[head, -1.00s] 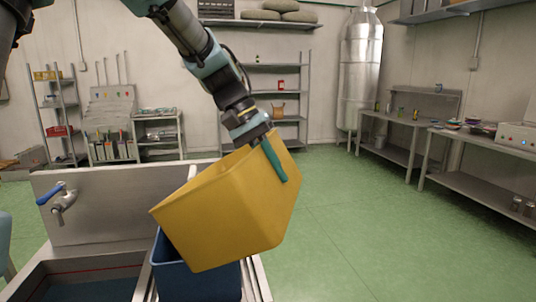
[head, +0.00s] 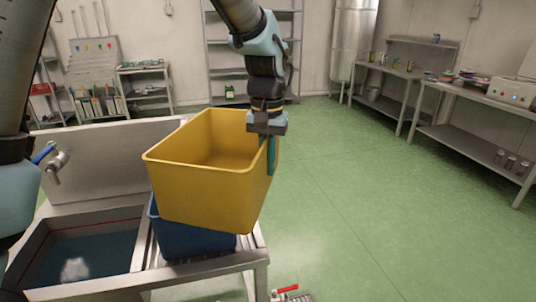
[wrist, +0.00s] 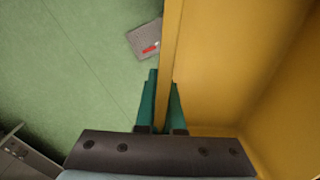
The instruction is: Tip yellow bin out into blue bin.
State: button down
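The yellow bin (head: 205,190) is held up over the blue bin, close to upright with a slight tilt. The part of its inside that shows is bare; its near floor is hidden. My gripper (head: 270,153) is shut on its right wall. In the wrist view, the gripper's green fingers (wrist: 160,92) sit on both sides of the yellow bin's wall (wrist: 172,40). The blue bin (head: 190,242) stands on the drainboard right of the sink basin, partly hidden below the yellow bin. I cannot see inside it or tell whether the bins touch.
A steel sink (head: 85,240) with a blue-handled tap (head: 50,160) is at the left. A grate with a red-handled item (head: 288,290) lies on the floor by the sink's right end. Benches (head: 470,150) line the right wall. The green floor between is clear.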

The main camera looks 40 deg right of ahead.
jog(key=shift+r+p, duration=1.75)
jog(key=shift+r, duration=0.85)
